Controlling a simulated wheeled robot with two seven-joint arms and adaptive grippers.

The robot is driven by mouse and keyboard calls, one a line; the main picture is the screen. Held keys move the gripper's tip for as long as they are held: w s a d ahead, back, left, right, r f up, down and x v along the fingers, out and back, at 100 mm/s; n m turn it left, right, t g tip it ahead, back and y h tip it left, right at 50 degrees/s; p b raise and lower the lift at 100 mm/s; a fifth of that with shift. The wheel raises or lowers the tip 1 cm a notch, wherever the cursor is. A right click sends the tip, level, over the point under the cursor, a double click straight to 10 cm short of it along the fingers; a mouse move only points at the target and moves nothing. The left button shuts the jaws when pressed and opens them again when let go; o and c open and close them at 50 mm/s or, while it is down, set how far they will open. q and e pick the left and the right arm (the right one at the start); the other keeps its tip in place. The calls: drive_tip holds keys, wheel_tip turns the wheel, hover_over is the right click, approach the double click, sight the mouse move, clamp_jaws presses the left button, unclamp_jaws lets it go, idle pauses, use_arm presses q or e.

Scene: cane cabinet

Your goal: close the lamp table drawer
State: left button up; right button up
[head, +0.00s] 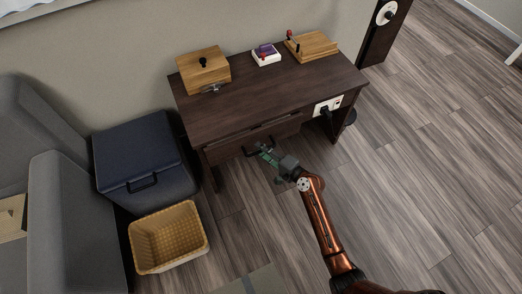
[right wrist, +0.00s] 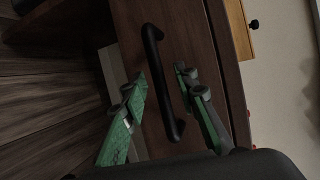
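The lamp table (head: 270,95) is dark brown wood and stands against the wall in the head view. Its drawer (head: 225,150) is in the front; it looks slightly out from the table, though how far is hard to tell. The drawer's black bar handle (right wrist: 162,85) runs up and down in the right wrist view. My right gripper (head: 264,152) is at the handle. In the right wrist view its two green fingers (right wrist: 161,74) are apart, one on each side of the handle, with gaps visible. My left gripper is not in view.
On the table top are a wooden box (head: 203,72), a small white switch box (head: 266,56) and a wooden board (head: 311,46). A dark blue box (head: 140,150) and a yellow basket (head: 168,238) stand at left. The floor (head: 430,160) at right is clear.

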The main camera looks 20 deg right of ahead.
clamp_jaws()
idle(0.7)
